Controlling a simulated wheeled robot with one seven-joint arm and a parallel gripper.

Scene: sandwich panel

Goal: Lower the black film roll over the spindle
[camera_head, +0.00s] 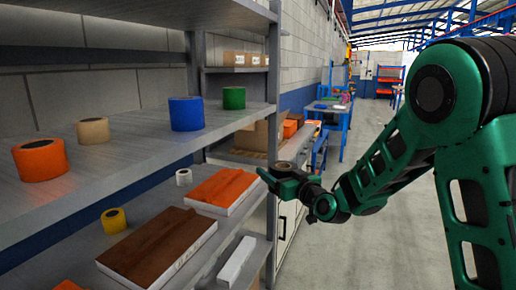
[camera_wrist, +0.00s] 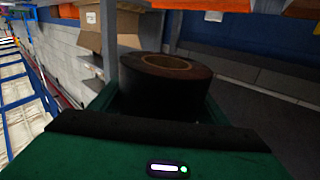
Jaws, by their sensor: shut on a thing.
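The black film roll (camera_head: 283,169) has a brown core ring on top. It sits in my gripper (camera_head: 277,177), out in front of the shelf's right upright. In the wrist view the black film roll (camera_wrist: 163,95) is upright with its hole facing up, gripped between the green jaws of my gripper (camera_wrist: 165,108). My gripper is shut on it. The lower part of the roll is hidden by the gripper body. I cannot make out a spindle in either view.
A grey shelf rack (camera_head: 135,125) fills the left, with an orange roll (camera_head: 42,165), a blue roll (camera_head: 186,115) and a green roll (camera_head: 234,98) on its upper board. Boxes lie on lower boards. A blue workbench (camera_head: 335,108) stands farther back. The floor at right is clear.

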